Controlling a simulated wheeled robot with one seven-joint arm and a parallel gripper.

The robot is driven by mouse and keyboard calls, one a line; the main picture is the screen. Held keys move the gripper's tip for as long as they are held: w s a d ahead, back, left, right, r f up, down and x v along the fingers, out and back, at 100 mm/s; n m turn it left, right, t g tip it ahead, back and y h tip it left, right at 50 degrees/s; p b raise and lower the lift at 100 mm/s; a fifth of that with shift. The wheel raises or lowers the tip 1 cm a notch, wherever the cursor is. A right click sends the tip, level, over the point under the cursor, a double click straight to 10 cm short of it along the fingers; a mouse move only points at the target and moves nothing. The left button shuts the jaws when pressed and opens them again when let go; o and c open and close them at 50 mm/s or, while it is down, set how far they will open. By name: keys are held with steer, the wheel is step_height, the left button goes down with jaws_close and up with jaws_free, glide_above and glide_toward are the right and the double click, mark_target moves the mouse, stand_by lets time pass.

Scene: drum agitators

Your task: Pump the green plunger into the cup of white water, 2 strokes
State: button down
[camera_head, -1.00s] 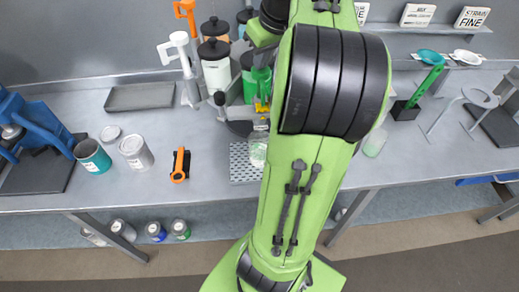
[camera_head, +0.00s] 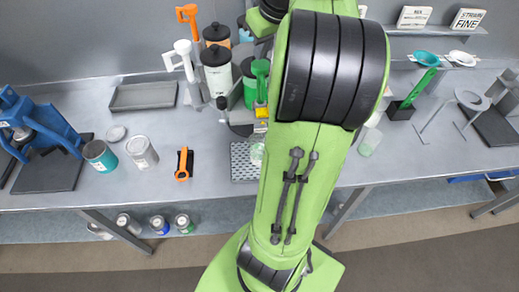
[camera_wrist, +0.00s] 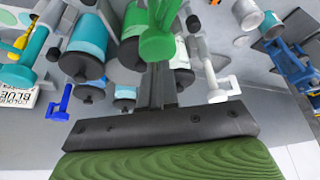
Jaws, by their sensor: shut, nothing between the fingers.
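The green plunger (camera_head: 260,68) stands upright on a green bottle in the back row of pump bottles, left of my arm. It also shows in the wrist view (camera_wrist: 160,38), at the ends of my gripper's fingers. My gripper (camera_wrist: 158,68) is shut and empty, its tips close to the green plunger's head; I cannot tell whether they touch. In the head view my arm hides the gripper. A pale, clear cup (camera_head: 257,152) stands on the perforated drip tray (camera_head: 240,160) in front of the green bottle, partly hidden by my arm.
A white bottle (camera_head: 218,75) with a black lid and a white-handled pump (camera_head: 183,50) stand left of the green bottle. A blue press (camera_head: 35,130) stands at far left. The front bench strip is mostly clear.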

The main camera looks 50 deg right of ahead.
mark_target(263, 66)
steer(key=shift+f, duration=0.1)
steer(key=shift+f+b, duration=2.3)
steer(key=shift+f, duration=0.5)
steer(key=shift+r, duration=0.1)
step_height(263, 66, up, 6)
steer(key=p, duration=0.6)
step_height(263, 66, up, 4)
steer(key=p, duration=0.2)
steer(key=shift+f+p, duration=0.2)
steer(key=shift+p, duration=0.2)
step_height(263, 66, up, 2)
